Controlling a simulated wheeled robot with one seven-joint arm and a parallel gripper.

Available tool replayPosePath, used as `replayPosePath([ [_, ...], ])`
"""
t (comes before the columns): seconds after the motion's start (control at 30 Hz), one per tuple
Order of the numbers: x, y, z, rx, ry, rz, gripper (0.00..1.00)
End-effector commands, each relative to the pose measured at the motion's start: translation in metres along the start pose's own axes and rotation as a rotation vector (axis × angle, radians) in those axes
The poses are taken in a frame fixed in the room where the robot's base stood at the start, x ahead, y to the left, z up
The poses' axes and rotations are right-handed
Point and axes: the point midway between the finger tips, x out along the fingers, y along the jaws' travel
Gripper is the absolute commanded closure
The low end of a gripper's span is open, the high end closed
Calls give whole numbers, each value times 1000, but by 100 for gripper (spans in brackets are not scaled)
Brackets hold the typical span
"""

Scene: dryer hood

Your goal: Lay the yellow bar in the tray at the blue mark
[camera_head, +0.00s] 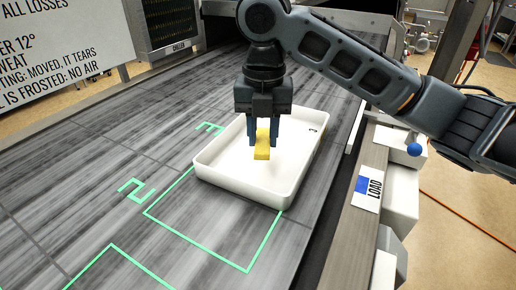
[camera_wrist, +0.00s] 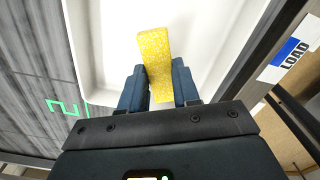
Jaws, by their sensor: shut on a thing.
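My gripper (camera_head: 265,145) is shut on the yellow bar (camera_head: 262,146), and its fingers point down over the white tray. In the wrist view the speckled yellow bar (camera_wrist: 155,60) sticks out between the blue fingers (camera_wrist: 158,88). The white tray (camera_head: 240,190) is shallow with raised walls, and its floor below the bar looks empty. Whether the bar touches the floor I cannot tell. A blue patch (camera_head: 362,184) is on the white LOAD label on the rail to the right of the tray; it also shows in the wrist view (camera_wrist: 284,53).
The tray stands on a grey streaked deck (camera_head: 100,190) with green outlines and numbers, partly over the outline by the 2 (camera_head: 136,190). A blue knob (camera_head: 414,149) sits beyond the right rail. A sign (camera_head: 60,45) and a dark panel stand at the back left.

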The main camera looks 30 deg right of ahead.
Motion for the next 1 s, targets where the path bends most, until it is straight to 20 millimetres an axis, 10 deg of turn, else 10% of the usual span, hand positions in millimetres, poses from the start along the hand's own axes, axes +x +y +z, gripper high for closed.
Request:
replayPosePath([
  [0.87, 50, 10, -1, 1, -1, 0, 99],
  [0.9, 50, 10, -1, 0, -1, 0, 68],
  [1.0, 49, 10, -1, 0, -1, -1, 59],
])
